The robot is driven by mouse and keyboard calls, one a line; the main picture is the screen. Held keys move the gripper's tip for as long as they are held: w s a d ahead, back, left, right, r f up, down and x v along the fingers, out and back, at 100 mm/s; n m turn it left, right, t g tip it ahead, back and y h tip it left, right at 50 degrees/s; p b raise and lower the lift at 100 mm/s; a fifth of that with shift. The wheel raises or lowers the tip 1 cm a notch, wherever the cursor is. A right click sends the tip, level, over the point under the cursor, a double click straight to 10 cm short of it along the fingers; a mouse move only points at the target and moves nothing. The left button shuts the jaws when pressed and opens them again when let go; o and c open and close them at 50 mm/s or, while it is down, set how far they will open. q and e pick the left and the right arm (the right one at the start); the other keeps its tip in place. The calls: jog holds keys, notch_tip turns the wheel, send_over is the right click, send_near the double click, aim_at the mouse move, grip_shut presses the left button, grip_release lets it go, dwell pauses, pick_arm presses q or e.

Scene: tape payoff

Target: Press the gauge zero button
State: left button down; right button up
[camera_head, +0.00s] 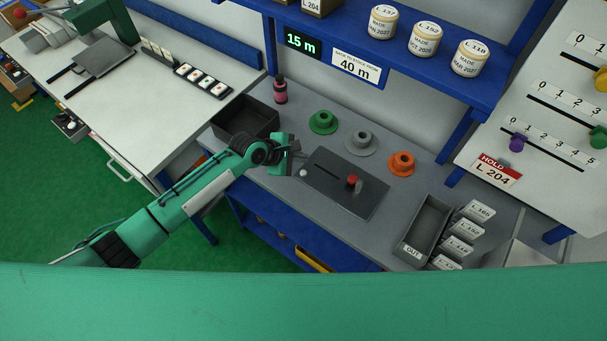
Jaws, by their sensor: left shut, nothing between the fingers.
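A dark grey flat device (328,192) lies on the grey bench. It has a long slot, a small white round button (303,173) at its left end and a red knob (353,181) near its middle. No label telling which is the gauge zero button is readable. A black display (302,42) above reads 15 m in green. My left gripper (297,154) is shut and empty, just behind the device's left end, close to the white button. I cannot tell whether it touches the device. My right gripper is not in view.
Green (322,122), grey (360,142) and orange (401,163) flanged spools stand behind the device. An OUT tray (425,232) and several label cards stand at the right. A blue shelf (410,77) overhangs the back.

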aim_at(304, 173)
pick_arm(q)
notch_tip(304, 173, down, 3)
jog(key=shift+f+b, duration=0.2)
jog(key=shift+b, duration=0.95)
jog(key=shift+f, duration=0.75)
jog(key=shift+f, duration=0.15)
dwell(0.4)
jog(key=shift+f, duration=0.25)
